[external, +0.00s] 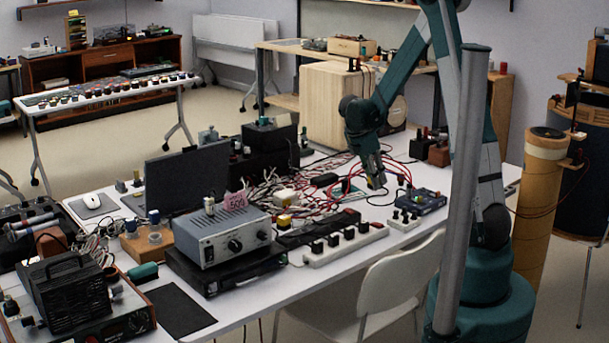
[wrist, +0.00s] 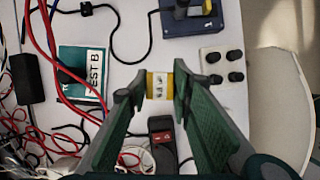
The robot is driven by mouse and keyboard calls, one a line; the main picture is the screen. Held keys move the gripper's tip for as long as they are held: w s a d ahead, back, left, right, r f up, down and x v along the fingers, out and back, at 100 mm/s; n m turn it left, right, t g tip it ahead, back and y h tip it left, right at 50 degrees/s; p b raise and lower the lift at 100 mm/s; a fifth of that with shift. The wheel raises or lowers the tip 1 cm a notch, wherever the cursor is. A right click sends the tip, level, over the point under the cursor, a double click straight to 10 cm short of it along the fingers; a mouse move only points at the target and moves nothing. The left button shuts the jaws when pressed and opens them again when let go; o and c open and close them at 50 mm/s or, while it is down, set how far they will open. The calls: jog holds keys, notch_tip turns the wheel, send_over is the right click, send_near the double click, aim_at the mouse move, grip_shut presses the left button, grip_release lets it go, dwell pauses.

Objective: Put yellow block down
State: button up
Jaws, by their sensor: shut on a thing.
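My gripper (external: 375,180) hangs over the right part of the white table in the external view. In the wrist view my gripper (wrist: 158,86) has its fingers on either side of a small yellow block (wrist: 152,86) with a white, dark-marked face. It is shut on this block. The block is hard to make out between the fingers in the external view. The gap between the block and the table cannot be told exactly.
Near the gripper are a blue box (external: 420,202), a white plate with black knobs (wrist: 222,66), a card marked TEST B (wrist: 80,72) and red cables. A power strip (external: 345,246) and grey amplifier (external: 222,236) stand nearer the front. A white chair (external: 392,275) stands at the table edge.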

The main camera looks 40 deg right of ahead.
jog(key=shift+r, duration=0.15)
notch_tip(320, 180, up, 18)
jog(key=w+a+n+t, duration=0.1)
jog(key=w+a+n, duration=0.15)
jog(key=a, duration=1.15)
jog(key=w+a+n+t, duration=0.15)
jog(key=w+a, duration=0.25)
jog(key=a, duration=0.9)
jog(key=w+a+n, duration=0.3)
jog(key=w+a, duration=0.1)
jog(key=a, duration=1)
jog(key=s+a+n+t+y, duration=0.1)
jog(key=s+a+n, duration=0.35)
jog(key=a, duration=1.05)
jog(key=s+a+n+t+y, duration=0.1)
jog(key=s+a, duration=0.7)
jog(key=a, duration=0.7)
jog(key=s+a+n+t+y, duration=0.1)
jog(key=s+a+n, duration=0.2)
jog(key=s+a, duration=0.8)
jog(key=w+a+f, duration=0.2)
jog(key=f, duration=0.7)
jog(key=w+a+f, duration=0.2)
jog(key=f, duration=0.6)
jog(key=shift+w+f, duration=0.2)
jog(key=shift+f, duration=0.15)
jog(key=shift+g, duration=0.25)
